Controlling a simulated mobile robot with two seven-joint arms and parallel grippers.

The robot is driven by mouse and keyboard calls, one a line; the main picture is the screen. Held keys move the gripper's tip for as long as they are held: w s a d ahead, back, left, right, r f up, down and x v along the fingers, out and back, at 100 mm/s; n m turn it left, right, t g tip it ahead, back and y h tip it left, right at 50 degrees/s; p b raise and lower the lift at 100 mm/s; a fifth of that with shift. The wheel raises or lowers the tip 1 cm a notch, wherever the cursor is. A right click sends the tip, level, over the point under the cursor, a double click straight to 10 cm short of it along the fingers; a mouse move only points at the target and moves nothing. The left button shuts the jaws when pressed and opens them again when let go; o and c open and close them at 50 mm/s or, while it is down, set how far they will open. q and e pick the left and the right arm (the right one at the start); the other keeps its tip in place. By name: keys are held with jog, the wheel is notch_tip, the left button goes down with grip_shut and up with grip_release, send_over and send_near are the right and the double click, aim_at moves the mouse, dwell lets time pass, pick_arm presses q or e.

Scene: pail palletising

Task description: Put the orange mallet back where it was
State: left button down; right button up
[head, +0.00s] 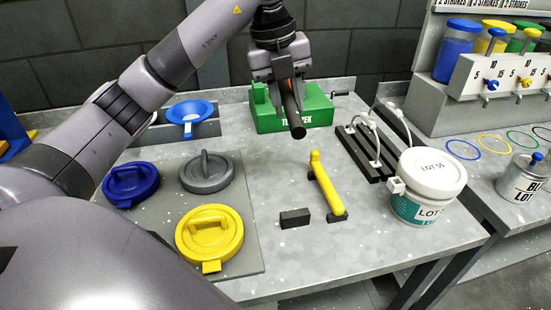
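My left gripper (287,91) points down above the back of the bench, in front of a green box (278,121). It is shut on a dark rod (297,123), which hangs down from between the fingers, its round end toward me. The rod's upper part is hidden by the gripper, and I cannot tell whether it is the mallet's handle. My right gripper is not in view.
A yellow bar (324,183) and black block (295,218) are mid-bench. Blue (131,184), grey (207,173) and yellow lids (209,237) lie left, near a blue funnel (190,113). A black rack (362,150) and white pail (423,190) stand right. The front centre is clear.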

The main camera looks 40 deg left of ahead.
pick_arm(q)
jog(key=shift+w+a+r+n, duration=0.15)
jog(key=shift+a+r+n, duration=0.1)
jog(key=shift+r+n, duration=0.05)
jog(key=shift+w+a, duration=0.1)
jog(key=s+a+x, duration=0.1)
jog(key=x, duration=0.5)
jog(key=s+b+x, duration=0.1)
jog(key=x, duration=0.6)
jog(key=s+a+f+x, duration=0.1)
jog(key=x, duration=0.5)
jog(key=shift+a+f+b, duration=0.1)
jog(key=shift+a+b, duration=0.2)
jog(key=shift+b, duration=0.1)
jog(key=c, duration=0.9)
grip_release()
jog(key=shift+n, duration=0.3)
jog(key=shift+o, duration=0.2)
jog(key=v, duration=1.2)
jog(key=shift+d+p, duration=0.15)
jog(key=shift+p, duration=0.2)
jog(key=shift+s, duration=0.15)
